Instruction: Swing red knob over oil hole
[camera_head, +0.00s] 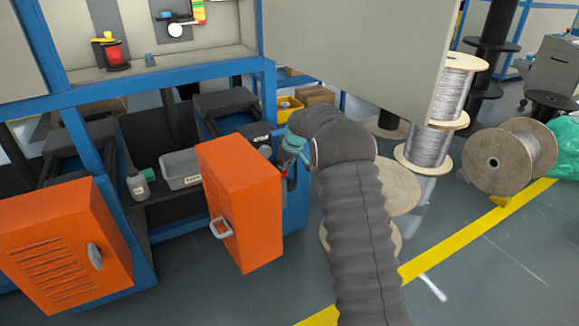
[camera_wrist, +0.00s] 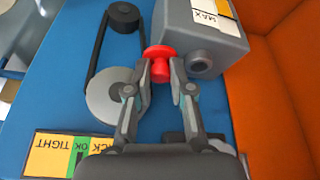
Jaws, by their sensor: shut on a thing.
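In the wrist view the red knob (camera_wrist: 160,52) sits between the two fingertips of my gripper (camera_wrist: 162,70), which are shut on its narrower part. The knob lies against the left side of a grey box (camera_wrist: 213,38) with a white label. A round grey spout with a dark end (camera_wrist: 206,65) sticks out of the box just right of the knob; I cannot tell whether this is the oil hole. In the head view my gripper (camera_head: 292,148) is at the machine's side, behind the orange door, and the knob is not clearly visible.
The orange door (camera_head: 240,205) stands open left of my arm; its inner side shows in the wrist view (camera_wrist: 290,90). A belt and grey pulley (camera_wrist: 115,95) are left of the knob. A grey panel (camera_head: 350,50) hangs above. Cable spools (camera_head: 510,157) stand on the right.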

